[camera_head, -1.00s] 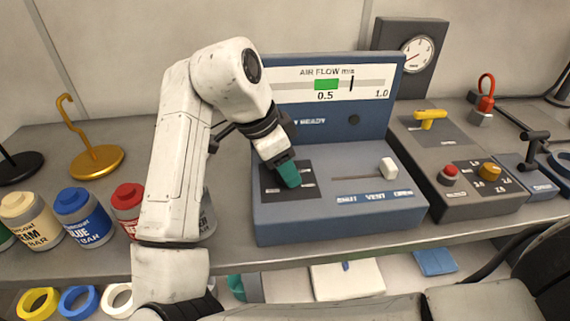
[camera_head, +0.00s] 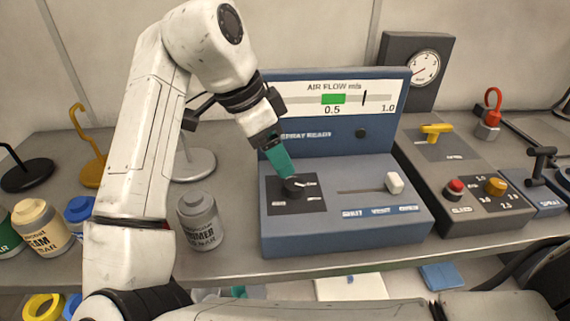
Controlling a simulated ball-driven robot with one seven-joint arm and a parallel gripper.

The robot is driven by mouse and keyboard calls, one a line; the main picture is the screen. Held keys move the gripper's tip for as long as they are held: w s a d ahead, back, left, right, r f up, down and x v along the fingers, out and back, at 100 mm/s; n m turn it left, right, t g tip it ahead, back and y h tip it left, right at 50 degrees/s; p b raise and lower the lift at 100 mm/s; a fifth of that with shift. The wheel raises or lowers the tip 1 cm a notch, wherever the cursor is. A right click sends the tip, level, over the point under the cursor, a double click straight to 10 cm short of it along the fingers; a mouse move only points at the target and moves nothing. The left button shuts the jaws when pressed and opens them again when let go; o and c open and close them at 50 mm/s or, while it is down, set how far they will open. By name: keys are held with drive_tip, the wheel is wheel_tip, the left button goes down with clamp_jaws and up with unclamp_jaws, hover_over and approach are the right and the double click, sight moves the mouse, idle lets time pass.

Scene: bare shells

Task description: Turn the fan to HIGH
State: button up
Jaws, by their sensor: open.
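The blue-grey control box (camera_head: 345,235) stands on the bench with an air flow gauge (camera_head: 341,97) on its upright panel. The gauge's black needle sits right of the green band. A black rotary knob (camera_head: 294,185) is on the dark plate at the box's left; its labels are too small to read. A white slider (camera_head: 394,183) is at the right end of its slot, above SHUT, VENT and OPEN marks. My gripper (camera_head: 285,170), with teal fingers, is open just above and behind the knob. I cannot tell whether it touches the knob.
A grey primer can (camera_head: 200,222) stands left of the box. A second box (camera_head: 470,200) at the right carries a yellow handle (camera_head: 435,130), a red button (camera_head: 454,188) and an orange knob (camera_head: 495,186). A round dial (camera_head: 418,66) stands behind.

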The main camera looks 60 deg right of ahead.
drive_tip(key=shift+v, duration=1.4)
drive_tip(key=shift+s+f, duration=0.1)
